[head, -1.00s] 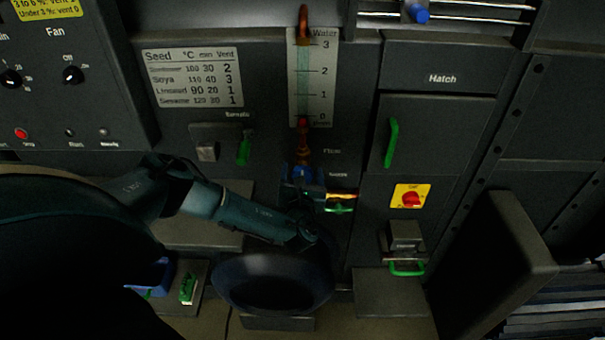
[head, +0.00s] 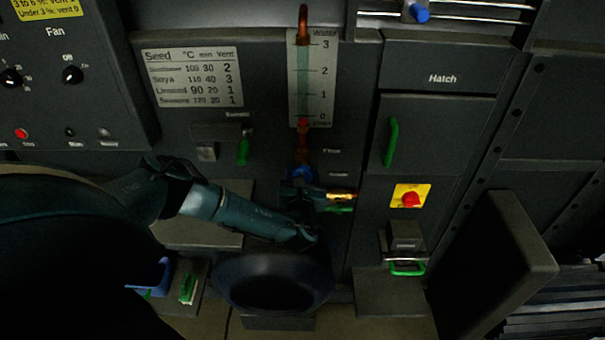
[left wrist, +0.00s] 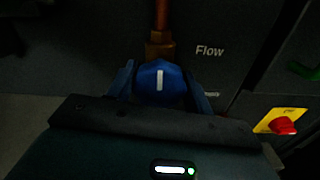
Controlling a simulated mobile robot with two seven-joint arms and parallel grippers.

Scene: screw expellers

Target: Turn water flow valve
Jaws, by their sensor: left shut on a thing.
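The blue water flow valve knob (left wrist: 160,82) sits under a copper pipe, beside the word "Flow" in the left wrist view. A white mark on the knob stands about upright there. My left gripper (left wrist: 159,88) has a finger on each side of the knob and is shut on it. In the head view the knob (head: 301,174) shows just above my left gripper (head: 303,186), at the foot of the water gauge (head: 313,80). The gauge's scale runs from 0 to 3. My right gripper is not in view.
A brass fitting (head: 341,196) with a green handle (head: 340,209) lies just right of the left gripper. A red switch on a yellow plate (head: 422,190) is farther right. A dark round bowl (head: 275,283) is below my forearm. The hatch has a green handle (head: 391,142).

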